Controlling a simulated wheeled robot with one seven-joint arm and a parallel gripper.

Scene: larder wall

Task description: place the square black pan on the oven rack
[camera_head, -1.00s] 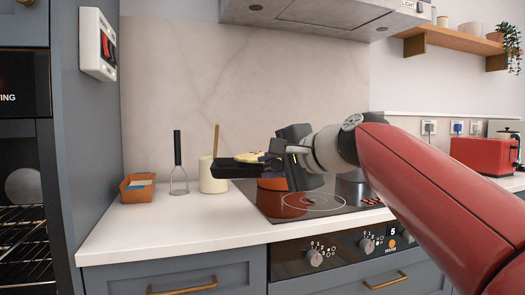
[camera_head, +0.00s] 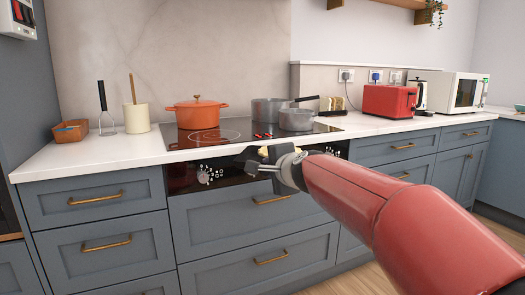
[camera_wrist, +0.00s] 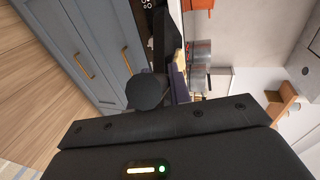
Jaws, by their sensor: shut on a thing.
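The square black pan is mostly hidden behind my gripper (camera_head: 275,163) in the head view. The oven rack is not clearly in view; only a dark edge shows at far left.
An orange pot (camera_head: 197,113) and grey saucepans (camera_head: 296,119) stand on the hob. A wooden box (camera_head: 70,131), a masher (camera_head: 106,115) and a cream utensil jar (camera_head: 136,117) are at left. A red toaster (camera_head: 389,101) and microwave (camera_head: 459,92) are at right. Floor shows at lower right.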

